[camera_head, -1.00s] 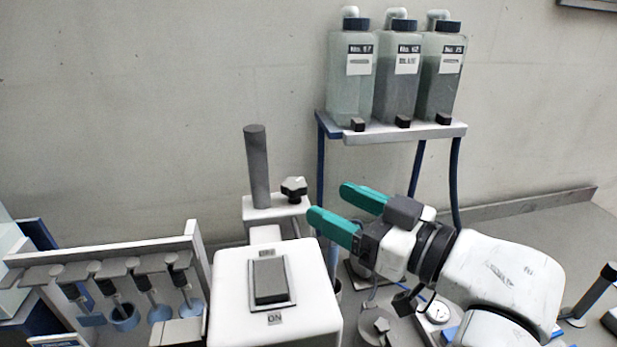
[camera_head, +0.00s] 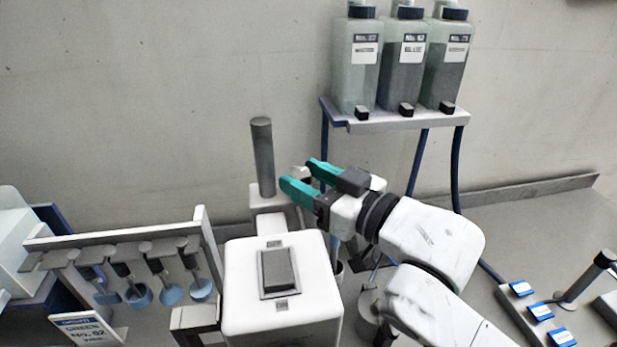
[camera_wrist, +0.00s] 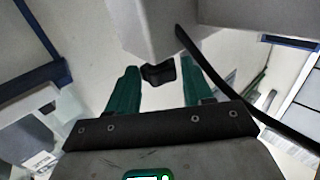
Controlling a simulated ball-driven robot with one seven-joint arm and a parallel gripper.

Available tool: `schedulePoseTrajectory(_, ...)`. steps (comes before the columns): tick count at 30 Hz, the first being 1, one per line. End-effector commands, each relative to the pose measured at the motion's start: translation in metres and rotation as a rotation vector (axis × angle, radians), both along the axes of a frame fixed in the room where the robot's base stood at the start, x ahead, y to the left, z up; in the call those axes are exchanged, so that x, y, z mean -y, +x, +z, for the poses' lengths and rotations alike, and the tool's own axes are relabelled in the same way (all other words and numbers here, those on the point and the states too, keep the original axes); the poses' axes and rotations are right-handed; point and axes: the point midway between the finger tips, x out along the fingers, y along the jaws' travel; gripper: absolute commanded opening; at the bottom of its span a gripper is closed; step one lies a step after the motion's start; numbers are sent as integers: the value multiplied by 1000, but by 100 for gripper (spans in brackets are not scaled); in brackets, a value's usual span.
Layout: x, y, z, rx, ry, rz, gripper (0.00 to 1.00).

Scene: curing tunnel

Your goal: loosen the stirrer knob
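The stirrer's knob (camera_wrist: 158,73) is dark and shows between my two teal fingers in the wrist view, near their tips, with a gap visible on each side. In the head view my fingers mostly hide it. My gripper (camera_head: 298,172) is open, its fingertips on either side of the knob, beside the grey upright post (camera_head: 263,158). The post and knob belong to the white bracket (camera_head: 265,193) behind the stirrer's white housing (camera_head: 240,290). A grey rocker switch (camera_head: 279,271) is on top of the housing.
A shelf (camera_head: 400,123) with three labelled bottles stands behind my arm on blue legs. Blue-labelled items (camera_head: 540,311) are at right.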

Motion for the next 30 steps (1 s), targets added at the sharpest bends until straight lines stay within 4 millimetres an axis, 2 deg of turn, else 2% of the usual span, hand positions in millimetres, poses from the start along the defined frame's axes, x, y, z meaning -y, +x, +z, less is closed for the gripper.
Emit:
schedulePoseTrajectory(2,0,0,0,0,0,0,43)
schedulePoseTrajectory(12,0,0,0,0,0,0,10)
schedulePoseTrajectory(30,2,2,-3,4,-4,85,10)
